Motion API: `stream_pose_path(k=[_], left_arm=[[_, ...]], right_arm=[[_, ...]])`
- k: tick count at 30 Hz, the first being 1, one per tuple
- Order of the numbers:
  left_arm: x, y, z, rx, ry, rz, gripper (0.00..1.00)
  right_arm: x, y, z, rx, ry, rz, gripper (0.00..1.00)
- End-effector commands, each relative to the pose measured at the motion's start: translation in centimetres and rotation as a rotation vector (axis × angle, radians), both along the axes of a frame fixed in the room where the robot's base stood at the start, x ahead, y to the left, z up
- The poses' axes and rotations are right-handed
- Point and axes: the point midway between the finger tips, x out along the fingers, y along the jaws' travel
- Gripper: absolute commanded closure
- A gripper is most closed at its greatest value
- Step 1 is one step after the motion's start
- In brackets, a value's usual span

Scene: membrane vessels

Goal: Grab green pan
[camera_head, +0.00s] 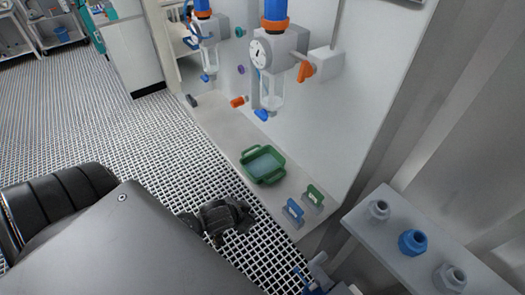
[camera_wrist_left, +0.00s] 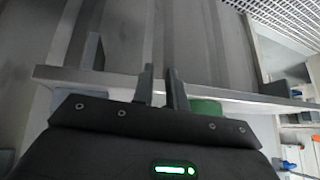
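The green pan (camera_head: 263,165) is a shallow tray with a raised rim and end handles. It sits on the pale ledge below the vessels in the head view. My left gripper (camera_head: 228,216) is dark and stands in front of the ledge, below and left of the pan, apart from it. In the left wrist view its two fingers (camera_wrist_left: 160,88) are close together with a narrow empty gap. A green thing (camera_wrist_left: 205,106) shows behind the right finger, partly hidden; I cannot tell whether it is the pan. My right gripper is not in view.
A blue-handled piece (camera_head: 293,211) and a green-handled piece (camera_head: 314,195) stand on the ledge right of the pan. A grey shelf (camera_head: 390,240) with fittings is at the lower right. Gauged vessels (camera_head: 262,55) hang above the ledge. The grating floor (camera_head: 110,135) at left is clear.

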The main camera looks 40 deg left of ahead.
Motion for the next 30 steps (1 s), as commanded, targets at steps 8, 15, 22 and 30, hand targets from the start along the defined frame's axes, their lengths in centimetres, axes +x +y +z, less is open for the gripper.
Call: stream_pose_path(k=[8,15,22,30], left_arm=[[7.7,3.5,7.0,-0.084,-0.246,-0.110,0.85],[9.8,4.9,8.9,-0.165,-0.269,-0.152,0.85],[10.7,4.7,8.4,-0.176,-0.271,-0.150,0.85],[13.7,3.8,6.0,-0.175,-0.270,-0.150,0.85]], right_arm=[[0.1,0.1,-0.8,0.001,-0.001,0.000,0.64],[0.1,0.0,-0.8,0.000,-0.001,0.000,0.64],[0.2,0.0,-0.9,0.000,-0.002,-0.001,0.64],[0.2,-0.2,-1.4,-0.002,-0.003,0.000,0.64]])
